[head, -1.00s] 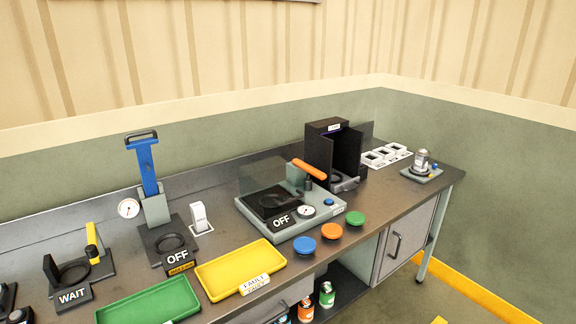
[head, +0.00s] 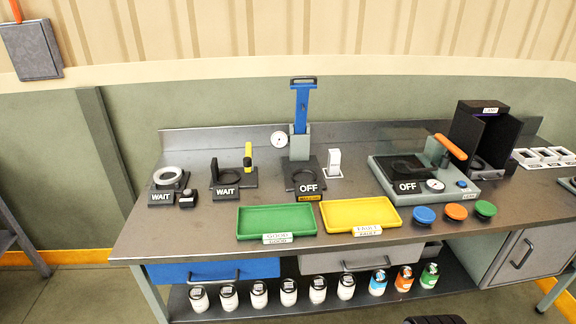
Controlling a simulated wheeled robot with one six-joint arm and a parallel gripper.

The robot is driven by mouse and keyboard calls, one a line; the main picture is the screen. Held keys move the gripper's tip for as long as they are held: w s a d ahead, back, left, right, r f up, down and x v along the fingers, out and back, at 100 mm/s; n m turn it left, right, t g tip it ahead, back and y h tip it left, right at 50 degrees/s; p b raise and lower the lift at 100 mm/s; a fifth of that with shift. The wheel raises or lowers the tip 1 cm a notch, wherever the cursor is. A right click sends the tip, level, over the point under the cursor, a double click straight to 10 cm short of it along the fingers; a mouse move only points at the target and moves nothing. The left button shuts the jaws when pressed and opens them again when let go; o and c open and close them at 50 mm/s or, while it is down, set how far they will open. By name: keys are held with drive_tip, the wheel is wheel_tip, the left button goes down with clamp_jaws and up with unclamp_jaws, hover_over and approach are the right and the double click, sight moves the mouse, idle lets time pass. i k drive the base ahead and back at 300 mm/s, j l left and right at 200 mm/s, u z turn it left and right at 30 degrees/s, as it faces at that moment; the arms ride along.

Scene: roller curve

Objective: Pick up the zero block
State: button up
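A small white upright block (head: 334,160) stands on a flat white-edged pad (head: 334,173) on the workbench, right of the press with the blue lever. It is the likely zero block, but its small label is too small to read. Nothing touches its sides. My gripper is not recognisable in view. A dark ribbed shape at the bottom edge may be part of me.
The press with the blue lever (head: 302,115) stands close left of the block. A grey machine with an orange handle (head: 450,146) is to its right. Green (head: 276,217) and yellow (head: 361,212) trays lie in front. Several cans stand on the lower shelf.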

sight(334, 156)
drive_tip(key=i+l+u, duration=0.1)
drive_tip(key=i+u, duration=0.2)
drive_tip(key=i, duration=1.15)
